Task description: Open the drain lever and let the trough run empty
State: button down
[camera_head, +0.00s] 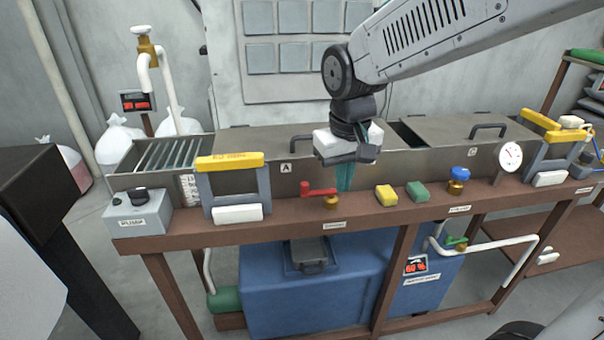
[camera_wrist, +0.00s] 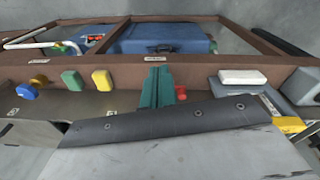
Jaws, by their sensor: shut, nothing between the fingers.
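The red drain lever (camera_head: 318,190) sits on a brass valve (camera_head: 331,202) at the front of the trough, its handle lying along the trough front and pointing left. The long grey metal trough (camera_head: 400,172) has lids on top. My gripper (camera_head: 344,185) points down with teal fingers closed together and empty, just right of and behind the lever in the head view. I cannot tell whether they touch. In the wrist view my fingers (camera_wrist: 155,90) are beside the red lever (camera_wrist: 181,92), which is partly hidden. The liquid inside the trough is not visible.
Yellow (camera_head: 387,195) and green (camera_head: 418,191) blocks and a blue-knobbed valve (camera_head: 459,178) stand right of the lever on the brown ledge. A pump box (camera_head: 139,214) and yellow-topped frame (camera_head: 229,161) are left. A blue tank (camera_head: 330,285) stands below.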

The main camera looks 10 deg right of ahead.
jog(key=w+a+r+t, duration=0.1)
jog(key=w+a, duration=0.3)
jog(key=w, duration=0.8)
jog(key=shift+m+t+y, duration=0.4)
jog(key=shift+t, duration=0.5)
jog(key=shift+a, duration=0.1)
jog(key=x, duration=1)
